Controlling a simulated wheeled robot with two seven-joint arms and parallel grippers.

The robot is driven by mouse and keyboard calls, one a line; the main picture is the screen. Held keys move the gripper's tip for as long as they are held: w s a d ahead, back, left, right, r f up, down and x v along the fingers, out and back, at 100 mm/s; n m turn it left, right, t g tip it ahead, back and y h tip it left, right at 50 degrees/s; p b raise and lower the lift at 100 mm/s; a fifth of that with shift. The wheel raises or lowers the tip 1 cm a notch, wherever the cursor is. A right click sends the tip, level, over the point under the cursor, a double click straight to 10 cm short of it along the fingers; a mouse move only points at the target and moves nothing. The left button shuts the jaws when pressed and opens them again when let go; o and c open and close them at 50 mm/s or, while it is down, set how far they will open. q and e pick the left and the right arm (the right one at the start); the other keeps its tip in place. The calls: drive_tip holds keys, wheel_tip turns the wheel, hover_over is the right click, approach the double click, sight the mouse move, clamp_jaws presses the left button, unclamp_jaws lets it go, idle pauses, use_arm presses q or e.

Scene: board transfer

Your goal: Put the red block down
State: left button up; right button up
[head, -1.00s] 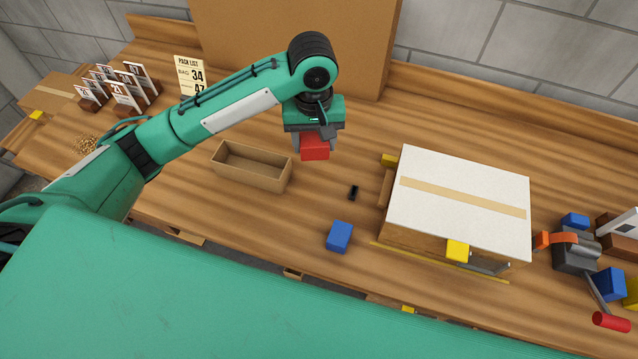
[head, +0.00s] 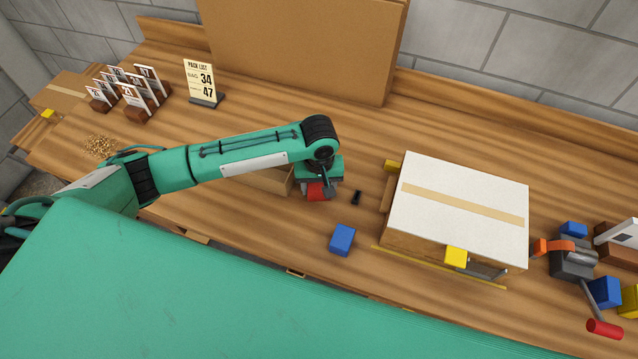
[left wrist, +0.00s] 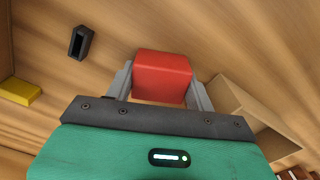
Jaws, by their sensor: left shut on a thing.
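The red block (head: 317,191) is between the fingers of my left gripper (head: 318,194) in the head view, low over the wooden table, just right of an open cardboard box (head: 268,180). In the left wrist view the red block (left wrist: 162,78) sits between both fingers of the left gripper (left wrist: 160,85), which is shut on it. Whether the block's underside touches the table I cannot tell. My right gripper is not in view.
A blue block (head: 342,239) and a small black piece (head: 356,197) lie on the table nearby. A large white-topped box (head: 460,205) stands to the right, with a yellow block (head: 456,256) at its front. A pack list sign (head: 200,82) stands at the back.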

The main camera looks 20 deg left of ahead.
sight(319, 185)
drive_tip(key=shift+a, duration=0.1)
use_arm(q)
drive_tip(key=o, duration=1)
drive_tip(key=shift+f, duration=0.1)
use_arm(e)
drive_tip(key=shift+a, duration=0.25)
use_arm(q)
drive_tip(key=shift+o, duration=0.2)
wheel_tip(319, 185, up, 11)
drive_tip(key=shift+f+b, duration=0.1)
drive_tip(key=shift+b, duration=1.1)
drive_tip(key=shift+r, duration=0.75)
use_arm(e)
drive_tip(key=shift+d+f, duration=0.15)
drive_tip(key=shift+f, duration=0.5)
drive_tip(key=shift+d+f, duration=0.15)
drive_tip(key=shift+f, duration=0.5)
use_arm(q)
drive_tip(key=shift+f, duration=0.1)
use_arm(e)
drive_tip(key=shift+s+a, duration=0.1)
